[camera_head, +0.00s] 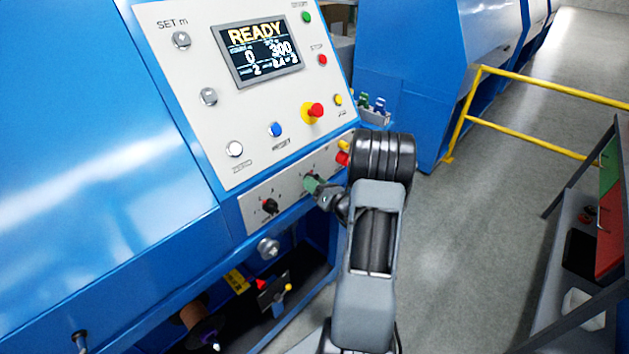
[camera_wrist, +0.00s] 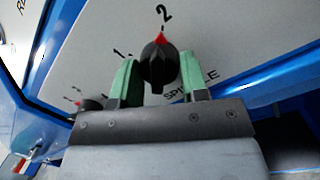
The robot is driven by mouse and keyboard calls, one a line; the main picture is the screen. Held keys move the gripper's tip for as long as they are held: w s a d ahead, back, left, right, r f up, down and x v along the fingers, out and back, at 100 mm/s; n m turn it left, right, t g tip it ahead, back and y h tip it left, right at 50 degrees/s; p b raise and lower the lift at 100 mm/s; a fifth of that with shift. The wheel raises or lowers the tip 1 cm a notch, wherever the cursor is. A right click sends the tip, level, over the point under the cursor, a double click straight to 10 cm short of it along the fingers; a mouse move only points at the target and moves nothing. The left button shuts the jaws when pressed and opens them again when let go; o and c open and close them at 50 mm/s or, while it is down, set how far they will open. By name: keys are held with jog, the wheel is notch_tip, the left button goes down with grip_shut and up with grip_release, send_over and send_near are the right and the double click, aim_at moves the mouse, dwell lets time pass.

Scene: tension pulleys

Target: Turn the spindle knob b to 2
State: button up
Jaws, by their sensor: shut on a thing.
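In the wrist view, a black spindle knob (camera_wrist: 158,66) with a red pointer sits between the green fingers of my gripper (camera_wrist: 159,78). The red pointer is up, in line with the printed 2 (camera_wrist: 164,13). The word SPINDLE is printed below it, partly covered by a finger, and I cannot read a letter b. My gripper is shut on this knob. In the head view, my gripper (camera_head: 314,185) is at the lower panel strip, and its fingers and wrist hide the knob there.
A second black knob (camera_head: 270,206) with a red mark sits left of my gripper on the same strip. The panel above has a READY display (camera_head: 257,48), several buttons and a red emergency knob (camera_head: 316,110). A yellow rail (camera_head: 520,137) stands to the right over open floor.

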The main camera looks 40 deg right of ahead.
jog(key=shift+m, duration=0.4)
jog(key=o, duration=0.9)
jog(key=shift+s, duration=0.1)
jog(key=b+v, duration=0.1)
jog(key=v, duration=1.2)
jog(key=shift+s+b, duration=0.3)
jog(key=shift+s, duration=0.05)
